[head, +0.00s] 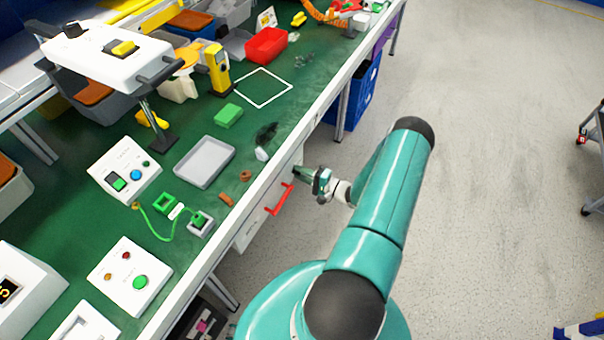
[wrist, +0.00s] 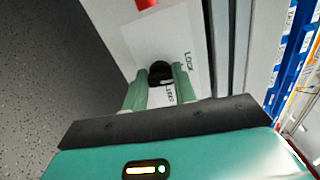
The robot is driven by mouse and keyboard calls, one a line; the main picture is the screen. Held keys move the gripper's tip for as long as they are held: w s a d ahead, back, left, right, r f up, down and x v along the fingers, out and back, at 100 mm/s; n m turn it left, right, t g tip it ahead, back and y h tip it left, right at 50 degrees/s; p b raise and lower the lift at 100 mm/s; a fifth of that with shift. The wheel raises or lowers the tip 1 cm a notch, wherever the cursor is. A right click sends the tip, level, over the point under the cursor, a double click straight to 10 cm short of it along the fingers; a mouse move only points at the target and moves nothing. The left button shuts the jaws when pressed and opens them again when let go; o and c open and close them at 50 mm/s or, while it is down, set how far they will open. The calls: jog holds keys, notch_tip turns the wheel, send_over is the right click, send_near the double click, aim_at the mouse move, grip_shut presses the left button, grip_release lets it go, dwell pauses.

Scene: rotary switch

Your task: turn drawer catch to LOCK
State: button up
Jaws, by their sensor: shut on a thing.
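The drawer catch is a black round knob (wrist: 160,70) on a pale label plate (wrist: 145,47) on the drawer front. The word LOCK is printed on the plate to the right of the knob, and a second, partly hidden word lies just below it. A pale mark on the knob is on its lower right side; its exact setting is hard to tell. My gripper (wrist: 160,79) has its two green fingers shut on the knob, one on each side. In the head view my gripper (head: 309,175) is at the bench's front side, and the knob is hidden there.
The red drawer handle (head: 279,199) is close beside my gripper and its end also shows in the wrist view (wrist: 146,3). A blue bin (head: 357,100) stands under the bench further back.

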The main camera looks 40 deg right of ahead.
jog(key=shift+n, duration=0.5)
jog(key=o, duration=1)
jog(key=v, duration=1.3)
jog(key=shift+s, duration=0.4)
jog(key=shift+r, duration=0.1)
